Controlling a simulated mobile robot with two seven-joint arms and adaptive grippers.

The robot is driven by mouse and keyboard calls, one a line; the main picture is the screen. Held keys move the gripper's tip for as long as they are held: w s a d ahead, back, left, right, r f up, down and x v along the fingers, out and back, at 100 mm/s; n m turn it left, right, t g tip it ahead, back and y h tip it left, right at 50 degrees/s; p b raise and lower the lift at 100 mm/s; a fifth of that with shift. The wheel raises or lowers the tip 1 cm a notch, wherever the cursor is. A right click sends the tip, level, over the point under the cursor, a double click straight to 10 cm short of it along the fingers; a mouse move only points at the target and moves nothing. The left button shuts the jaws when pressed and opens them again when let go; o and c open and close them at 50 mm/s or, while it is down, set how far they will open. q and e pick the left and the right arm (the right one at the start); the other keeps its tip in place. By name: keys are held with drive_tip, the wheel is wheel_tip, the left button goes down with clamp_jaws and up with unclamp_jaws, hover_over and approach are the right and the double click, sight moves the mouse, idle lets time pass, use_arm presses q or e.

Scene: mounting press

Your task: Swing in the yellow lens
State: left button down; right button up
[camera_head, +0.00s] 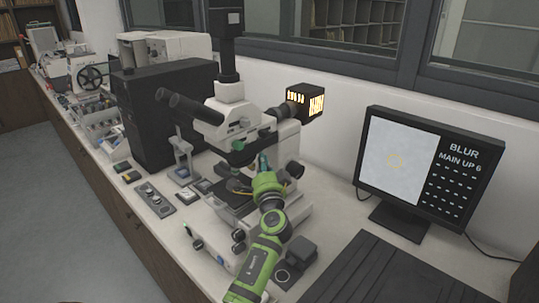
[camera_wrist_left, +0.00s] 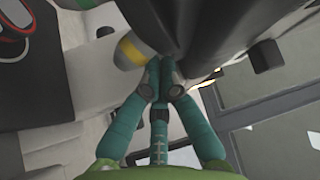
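The yellow lens (camera_wrist_left: 130,52) is a pale grey barrel with a yellow band, seen in the left wrist view just left of my fingertips. I cannot tell whether they touch it. My left gripper (camera_wrist_left: 161,65) has its teal fingers brought together, with nothing visible between them. In the head view my left gripper (camera_head: 263,160) reaches in under the head of the white microscope (camera_head: 230,120), above its dark stage (camera_head: 236,196). The lens cannot be made out there, behind the gripper and the microscope parts. My right gripper is not in view.
A monitor (camera_head: 405,160) to the right reads "BLUR" and "MAIN UP 6" beside a pale picture with a faint yellowish ring. A black box (camera_head: 160,110) stands left of the microscope. Small items lie on the bench at left. A dark ribbed panel (camera_head: 385,272) lies at front right.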

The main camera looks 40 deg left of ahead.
use_arm(q)
drive_tip(key=shift+s+f, duration=0.15)
drive_tip(key=shift+s, duration=0.35)
drive_tip(key=shift+f, duration=0.1)
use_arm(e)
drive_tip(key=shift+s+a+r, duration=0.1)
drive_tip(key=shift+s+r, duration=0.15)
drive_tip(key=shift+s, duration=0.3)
use_arm(q)
drive_tip(key=shift+s+f+m+t+h+b, duration=0.1)
drive_tip(key=shift+s+m+t+h+b, duration=0.1)
drive_tip(key=shift+m+t+h, duration=0.35)
drive_tip(key=shift+s+f+m+t+h+b, duration=0.1)
drive_tip(key=shift+s+m+t+h+b, duration=0.05)
drive_tip(key=shift+m+t+h, duration=0.4)
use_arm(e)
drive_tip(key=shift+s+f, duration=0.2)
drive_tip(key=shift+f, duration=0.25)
